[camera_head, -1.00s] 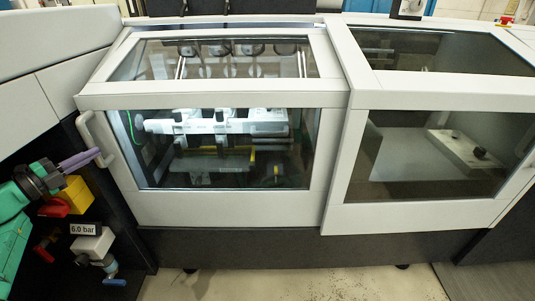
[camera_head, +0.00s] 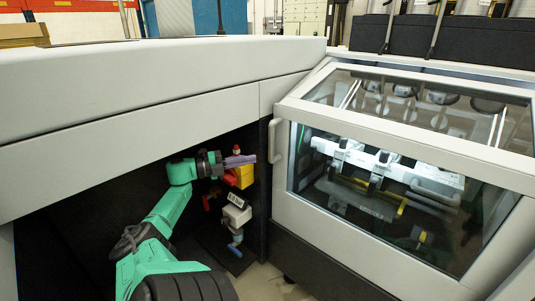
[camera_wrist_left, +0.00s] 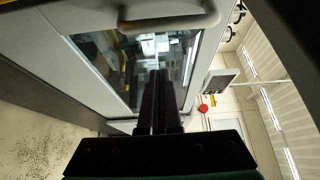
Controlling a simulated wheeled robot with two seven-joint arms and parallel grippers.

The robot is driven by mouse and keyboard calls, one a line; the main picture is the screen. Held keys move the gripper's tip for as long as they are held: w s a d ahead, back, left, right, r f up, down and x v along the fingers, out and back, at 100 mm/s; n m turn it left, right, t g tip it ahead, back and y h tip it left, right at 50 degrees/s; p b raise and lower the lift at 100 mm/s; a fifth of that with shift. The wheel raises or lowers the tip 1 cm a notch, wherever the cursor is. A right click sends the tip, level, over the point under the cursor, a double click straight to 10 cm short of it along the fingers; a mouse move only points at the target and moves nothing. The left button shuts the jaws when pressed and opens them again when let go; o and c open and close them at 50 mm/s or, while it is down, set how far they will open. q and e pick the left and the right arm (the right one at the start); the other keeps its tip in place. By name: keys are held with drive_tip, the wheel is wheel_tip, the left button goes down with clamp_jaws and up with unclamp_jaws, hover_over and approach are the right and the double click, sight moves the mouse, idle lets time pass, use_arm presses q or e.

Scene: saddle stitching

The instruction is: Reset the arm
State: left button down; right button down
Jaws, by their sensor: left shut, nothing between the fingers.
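My left gripper (camera_head: 240,160) has purple-grey fingers on a green arm that comes in from the lower left in the head view. The fingers are shut and empty. They point right, close to the door handle (camera_head: 274,141); I cannot tell whether they touch it. In the left wrist view the shut dark fingers (camera_wrist_left: 160,95) point toward the glazed door, and the pale handle (camera_wrist_left: 170,20) lies beyond their tips. My right gripper is in neither view.
A yellow box with a red part (camera_head: 244,176) and a pressure unit (camera_head: 236,214) sit just below the gripper in the dark recess. The machine's windowed door (camera_head: 375,190) stands closed at right. The long grey cover (camera_head: 150,85) overhangs the recess.

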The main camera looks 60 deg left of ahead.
use_arm(q)
drive_tip(key=shift+s+d+r, duration=0.15)
drive_tip(key=shift+s+r, duration=0.05)
drive_tip(key=shift+s, duration=0.25)
